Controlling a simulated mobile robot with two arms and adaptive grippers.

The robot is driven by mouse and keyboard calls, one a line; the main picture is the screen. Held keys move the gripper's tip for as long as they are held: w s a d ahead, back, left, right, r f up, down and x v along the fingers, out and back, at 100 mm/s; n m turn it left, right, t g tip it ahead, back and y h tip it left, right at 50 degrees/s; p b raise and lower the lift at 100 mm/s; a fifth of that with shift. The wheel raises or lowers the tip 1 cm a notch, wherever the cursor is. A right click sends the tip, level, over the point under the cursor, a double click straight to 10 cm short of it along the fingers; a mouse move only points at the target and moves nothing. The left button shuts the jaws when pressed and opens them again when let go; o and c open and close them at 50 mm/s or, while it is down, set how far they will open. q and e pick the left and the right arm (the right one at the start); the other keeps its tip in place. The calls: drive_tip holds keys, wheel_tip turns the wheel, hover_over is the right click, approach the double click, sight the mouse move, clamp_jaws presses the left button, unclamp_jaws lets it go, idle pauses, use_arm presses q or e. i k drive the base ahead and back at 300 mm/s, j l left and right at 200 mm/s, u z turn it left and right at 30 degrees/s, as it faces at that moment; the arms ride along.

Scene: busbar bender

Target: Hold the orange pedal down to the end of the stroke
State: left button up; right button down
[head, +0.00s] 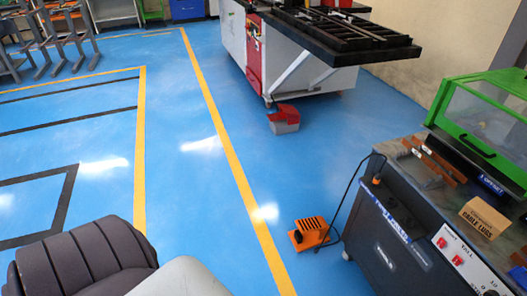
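The orange pedal (309,233) lies on the blue floor in the head view, right of the yellow line and left of the grey machine. It has dark ribs on top, and a black cable runs from it up to the machine. Nothing is touching it. How far its plate is pressed cannot be told from here. Neither of my grippers is in view.
The grey machine (415,245) with a green-framed guard (480,110) stands at the right, a cardboard box (484,218) on top. A red and grey foot pedal (284,119) sits farther back by a large machine (300,50). Floor left of the pedal is clear.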

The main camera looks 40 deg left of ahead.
sight(311, 225)
drive_tip(key=u, duration=0.85)
drive_tip(key=i+j+z, duration=0.55)
drive_tip(key=i+j, duration=0.15)
drive_tip(key=i+j+z, duration=0.55)
drive_tip(key=j, duration=0.4)
